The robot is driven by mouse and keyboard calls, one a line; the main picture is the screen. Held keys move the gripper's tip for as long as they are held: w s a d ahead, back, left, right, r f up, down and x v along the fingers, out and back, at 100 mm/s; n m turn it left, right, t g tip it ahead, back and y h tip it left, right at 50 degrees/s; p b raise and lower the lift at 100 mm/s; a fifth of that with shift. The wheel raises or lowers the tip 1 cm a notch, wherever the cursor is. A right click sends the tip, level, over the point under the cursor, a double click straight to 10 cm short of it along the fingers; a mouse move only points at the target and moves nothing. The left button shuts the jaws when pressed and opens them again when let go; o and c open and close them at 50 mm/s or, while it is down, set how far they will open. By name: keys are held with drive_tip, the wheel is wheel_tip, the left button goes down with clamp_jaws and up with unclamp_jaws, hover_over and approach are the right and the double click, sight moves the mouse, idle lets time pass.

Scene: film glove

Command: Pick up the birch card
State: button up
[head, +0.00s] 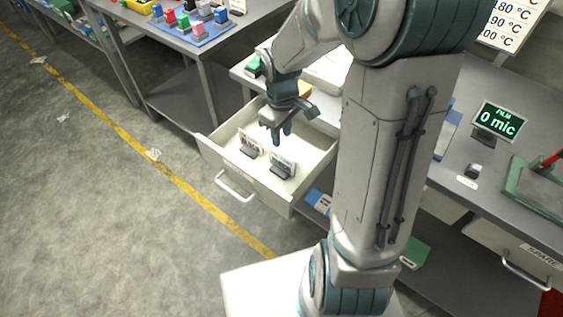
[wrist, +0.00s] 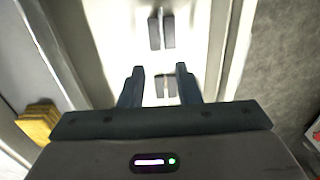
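Two small upright cards in dark holders stand in an open drawer. The left card (head: 249,143) and the right card (head: 283,162) have print too small to read, so I cannot tell which is the birch card. My gripper (head: 281,137) points down over the drawer, above and close to the cards. In the wrist view my gripper (wrist: 160,70) has its fingers apart, with nothing held. That view shows one holder (wrist: 165,88) between the fingers and another holder (wrist: 161,32) beyond the fingertips. Both cards show there nearly edge-on.
The drawer's pale front wall (head: 240,178) with its handle (head: 235,187) and its side walls surround the cards. A yellow block (wrist: 38,122) lies outside the drawer on the counter. A display (head: 498,122) reading "0 mic" stands on the right counter. The floor at left is mostly clear.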

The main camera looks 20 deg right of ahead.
hover_over(283, 169)
drive_tip(key=w, duration=0.1)
wheel_tip(283, 169, down, 6)
drive_tip(key=shift+w+f, duration=0.1)
drive_tip(key=f, duration=0.2)
drive_tip(key=s+f, duration=0.1)
drive_tip(key=f, duration=0.1)
drive_tip(key=shift+f+b, duration=0.25)
drive_tip(key=shift+b, duration=0.05)
drive_tip(key=shift+f, duration=0.5)
drive_tip(key=shift+f, duration=0.25)
clamp_jaws()
